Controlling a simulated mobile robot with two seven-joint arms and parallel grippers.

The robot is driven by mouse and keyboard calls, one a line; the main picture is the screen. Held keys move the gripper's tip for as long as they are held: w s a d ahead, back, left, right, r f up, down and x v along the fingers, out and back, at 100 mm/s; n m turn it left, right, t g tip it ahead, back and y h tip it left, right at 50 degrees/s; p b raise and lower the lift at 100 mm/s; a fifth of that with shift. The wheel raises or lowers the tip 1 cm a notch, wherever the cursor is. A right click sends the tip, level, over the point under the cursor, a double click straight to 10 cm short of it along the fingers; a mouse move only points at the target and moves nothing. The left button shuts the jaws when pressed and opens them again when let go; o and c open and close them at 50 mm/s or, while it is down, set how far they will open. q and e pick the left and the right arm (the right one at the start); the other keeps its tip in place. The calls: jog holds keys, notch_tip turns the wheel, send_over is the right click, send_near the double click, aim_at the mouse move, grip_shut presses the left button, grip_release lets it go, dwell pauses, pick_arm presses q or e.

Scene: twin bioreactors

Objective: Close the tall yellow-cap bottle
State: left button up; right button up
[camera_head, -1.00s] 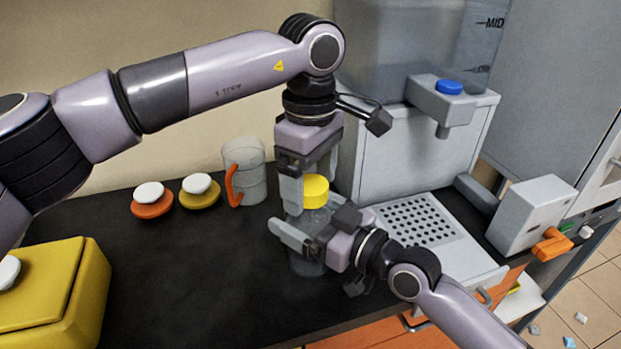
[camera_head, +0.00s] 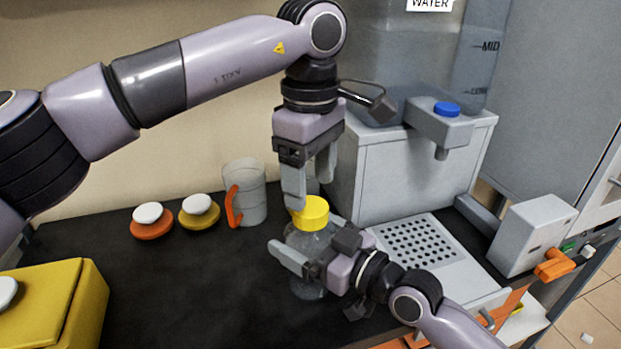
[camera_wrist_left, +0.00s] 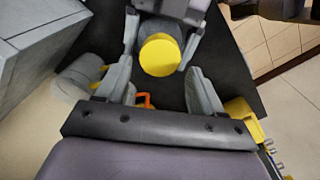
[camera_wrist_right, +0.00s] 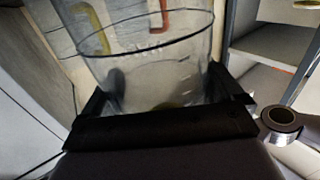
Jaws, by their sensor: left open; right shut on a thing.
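The tall clear bottle (camera_head: 303,243) stands upright at the front middle of the dark counter. Its yellow cap (camera_head: 311,214) sits on top of its neck; I cannot tell how tight it is. My right gripper (camera_head: 318,249) is shut on the bottle's body from the right, below the cap. The right wrist view shows the clear bottle wall (camera_wrist_right: 150,75) between its fingers. My left gripper (camera_head: 308,185) points down, open and empty, just above and behind the cap. In the left wrist view the yellow cap (camera_wrist_left: 159,55) lies beyond the open fingers.
A clear jug (camera_head: 252,195) with an orange handle stands behind left. Orange (camera_head: 151,228) and yellow (camera_head: 199,214) discs with white knobs lie left of it. A yellow box (camera_head: 60,305) is front left. A water dispenser (camera_head: 400,175) with a perforated tray stands right.

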aim_at(311, 206)
pick_arm(q)
jog(key=n, duration=0.3)
jog(key=shift+r, duration=0.4)
jog(key=n, duration=0.2)
jog(key=r+n, duration=0.1)
jog(key=n, duration=0.2)
jog(key=shift+r, duration=0.1)
jog(key=n, duration=0.2)
jog(key=r+n, duration=0.1)
jog(key=n, duration=0.3)
jog(key=shift+r+n, duration=0.25)
jog(key=shift+n, duration=0.15)
jog(key=shift+f, duration=4.05)
jog(key=c, duration=0.9)
jog(key=o, duration=1.3)
jog(key=shift+c, duration=0.2)
